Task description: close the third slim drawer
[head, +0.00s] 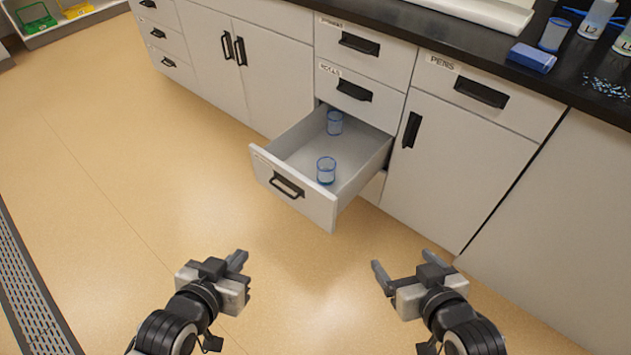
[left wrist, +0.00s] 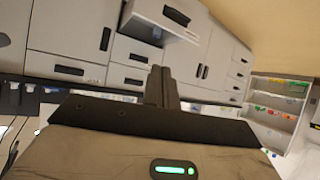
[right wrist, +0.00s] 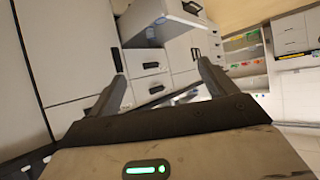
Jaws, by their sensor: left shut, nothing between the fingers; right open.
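The third slim drawer (head: 262,172) is pulled well out of the cabinet, below two shut slim drawers. Its front has a black handle (head: 287,185). Two blue-rimmed clear cups stand inside, one near the front (head: 326,171) and one further back (head: 334,123). The open drawer also shows in the left wrist view (left wrist: 160,22) and the right wrist view (right wrist: 172,22). My left gripper (head: 238,262) is shut and empty, in front of the drawer and apart from it. My right gripper (head: 384,279) is open and empty, to the right of the drawer and nearer me, touching nothing.
A door (head: 455,165) and a drawer labelled PENS (head: 482,92) are shut right of the open drawer. The dark worktop (head: 500,60) above carries bottles (head: 597,18) and a blue box (head: 531,57). Floor (head: 130,190) left of the drawer is clear.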

